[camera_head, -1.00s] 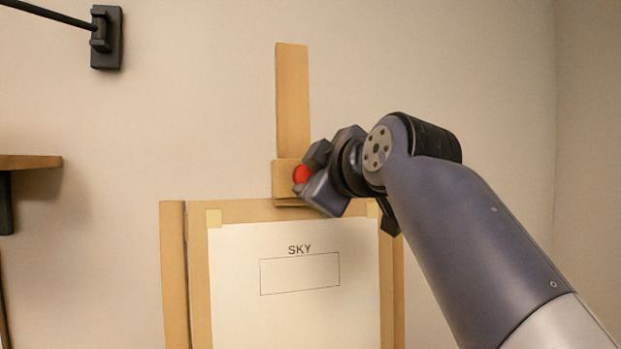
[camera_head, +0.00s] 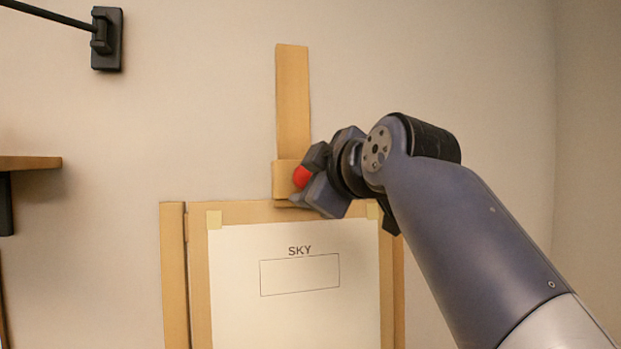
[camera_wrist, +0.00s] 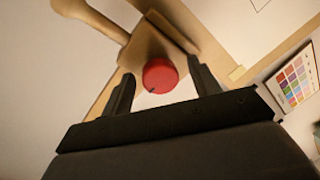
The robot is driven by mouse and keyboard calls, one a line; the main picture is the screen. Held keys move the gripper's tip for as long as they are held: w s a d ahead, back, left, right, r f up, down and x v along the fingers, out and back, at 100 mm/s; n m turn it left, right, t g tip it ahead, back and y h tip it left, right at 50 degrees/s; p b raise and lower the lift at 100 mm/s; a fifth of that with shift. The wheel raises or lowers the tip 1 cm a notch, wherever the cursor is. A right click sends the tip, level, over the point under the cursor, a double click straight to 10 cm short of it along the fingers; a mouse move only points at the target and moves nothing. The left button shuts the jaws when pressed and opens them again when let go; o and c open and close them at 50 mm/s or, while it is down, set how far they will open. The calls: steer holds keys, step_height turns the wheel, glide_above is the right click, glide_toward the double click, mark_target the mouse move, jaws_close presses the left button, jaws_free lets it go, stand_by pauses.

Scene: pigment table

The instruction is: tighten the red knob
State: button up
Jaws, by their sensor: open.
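The red knob (camera_head: 301,177) sits on a wooden block (camera_head: 283,178) at the foot of the upright wooden post (camera_head: 292,100), above the easel frame. In the wrist view the red knob (camera_wrist: 160,76) is round with a small dark mark near its lower left. My gripper (camera_head: 311,180) is at the knob, coming from the right. In the wrist view my gripper (camera_wrist: 160,84) is open, with one finger on each side of the knob. A gap shows between the knob and each finger. My gripper hides part of the knob in the head view.
A white sheet marked SKY (camera_head: 290,320) is fixed to the easel below the knob. A color chart (camera_wrist: 295,78) shows at the right in the wrist view. A wooden shelf (camera_head: 30,162) and a black wall bracket (camera_head: 107,40) are at the left.

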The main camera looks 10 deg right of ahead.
steer(key=b+v, duration=0.2)
steer(key=v, duration=0.9)
steer(key=shift+w, duration=0.15)
steer(key=p+x, duration=0.2)
steer(key=x, duration=0.8)
steer(key=shift+w+a, duration=0.15)
steer(key=shift+w, duration=0.15)
